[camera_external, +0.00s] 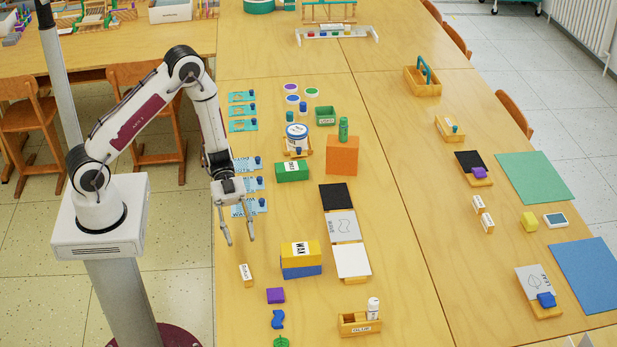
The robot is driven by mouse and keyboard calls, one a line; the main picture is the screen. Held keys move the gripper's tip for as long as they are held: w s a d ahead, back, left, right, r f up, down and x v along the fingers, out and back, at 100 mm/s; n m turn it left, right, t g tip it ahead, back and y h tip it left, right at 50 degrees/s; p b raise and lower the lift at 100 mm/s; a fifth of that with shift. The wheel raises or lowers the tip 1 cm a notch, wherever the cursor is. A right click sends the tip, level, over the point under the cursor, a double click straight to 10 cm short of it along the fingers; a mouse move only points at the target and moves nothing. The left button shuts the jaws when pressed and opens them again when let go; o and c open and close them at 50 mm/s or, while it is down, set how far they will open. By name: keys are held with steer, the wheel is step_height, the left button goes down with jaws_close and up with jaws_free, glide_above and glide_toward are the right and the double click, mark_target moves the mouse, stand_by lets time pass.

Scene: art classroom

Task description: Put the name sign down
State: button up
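A small wooden name sign (246,274) with a white label and dark lettering is on the table near its left edge. The lettering is too small to read with certainty, and I cannot tell whether it stands or lies tilted. My gripper (239,240) points down with its two fingers spread apart. Nothing shows between them. It is just behind the sign in the picture and looks apart from it. Two similar small labelled wooden blocks (483,213) stand on the right table.
A yellow WAX box on a blue block (301,268) stands right of the sign. A purple block (275,295) and a blue piece (277,319) lie in front. Blue patterned cards (240,207) with small blue pieces line the left edge behind my gripper. Bare table lies around the sign.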

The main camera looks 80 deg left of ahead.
glide_toward(245, 271)
steer(key=shift+w+d+f, duration=0.55)
steer(key=shift+x, duration=1.3)
steer(key=shift+d, duration=0.1)
steer(key=shift+s+d+f, duration=0.1)
steer(key=shift+d+f, duration=0.1)
steer(key=shift+d, duration=0.55)
steer(key=shift+s+d+f, duration=0.1)
steer(key=shift+d+f, duration=0.1)
steer(key=shift+d, duration=0.6)
steer(key=shift+x, duration=1)
steer(key=shift+w, duration=0.1)
jaws_close()
